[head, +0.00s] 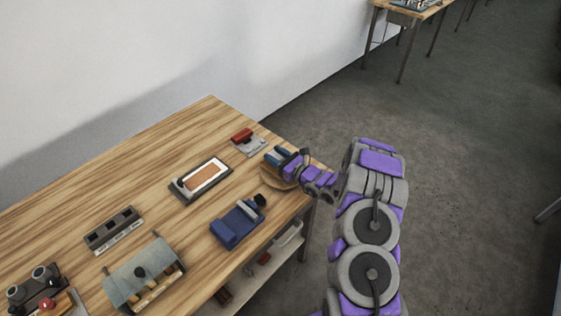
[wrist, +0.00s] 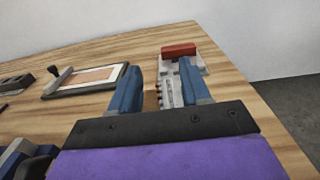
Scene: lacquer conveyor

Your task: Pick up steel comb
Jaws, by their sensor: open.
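A grey metal piece with a red block-shaped grip (head: 243,135) lies near the far right corner of the wooden table; it looks like the steel comb. In the wrist view its red grip (wrist: 179,49) is just beyond my fingertips, and its grey body (wrist: 172,72) reaches back between the fingers. My gripper (head: 272,156) is open, with blue fingers pointing at the comb. In the wrist view my gripper (wrist: 161,75) has nothing clamped between its fingers. The exact height of the fingers above the table is hard to tell.
A round tan disc (head: 272,178) lies under my gripper. A framed tray with a brown panel (head: 201,179) is to the left, and a blue device (head: 237,227) is nearer. Several other devices stand further left. The table's right edge is close, with a wall behind.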

